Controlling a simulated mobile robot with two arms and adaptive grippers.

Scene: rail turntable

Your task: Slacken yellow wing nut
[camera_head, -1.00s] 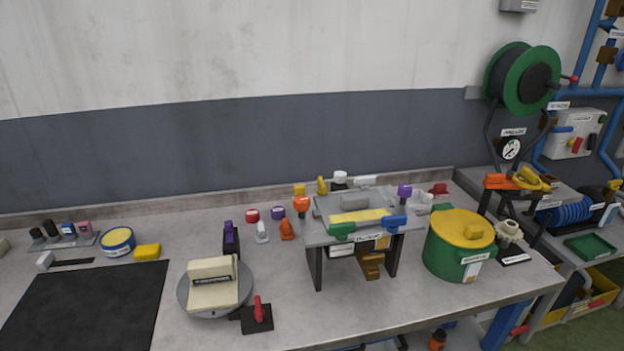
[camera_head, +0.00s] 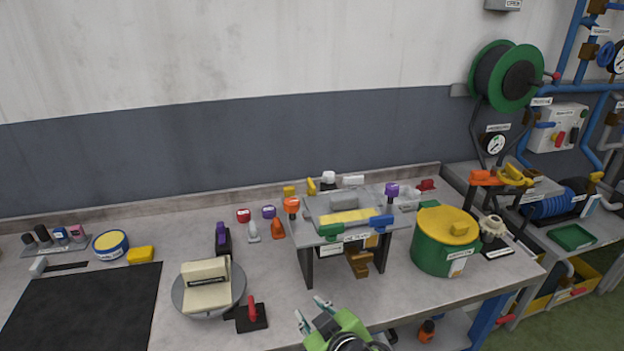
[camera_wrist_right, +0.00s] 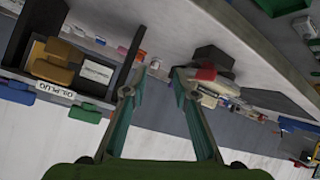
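I cannot tell for sure which yellow part is the wing nut. A small upright yellow piece (camera_head: 311,187) stands behind the grey bench stand. A larger curved yellow piece (camera_head: 514,175) sits beside an orange block on the right-hand stand. A small yellow part (camera_head: 597,176) shows at the far right edge. My right gripper (camera_head: 311,310) is at the front edge of the bench, below the grey stand, apart from all yellow parts. In the right wrist view its two fingers (camera_wrist_right: 154,80) are apart with nothing between them. My left gripper is not in view.
The grey stand (camera_head: 308,262) with coloured handles is above my right gripper. A green pot with a yellow lid (camera_head: 447,227) is to its right. A turntable with a cream block (camera_head: 206,284) and a red lever (camera_head: 253,311) are to its left. A hose reel (camera_head: 505,76) rises at right.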

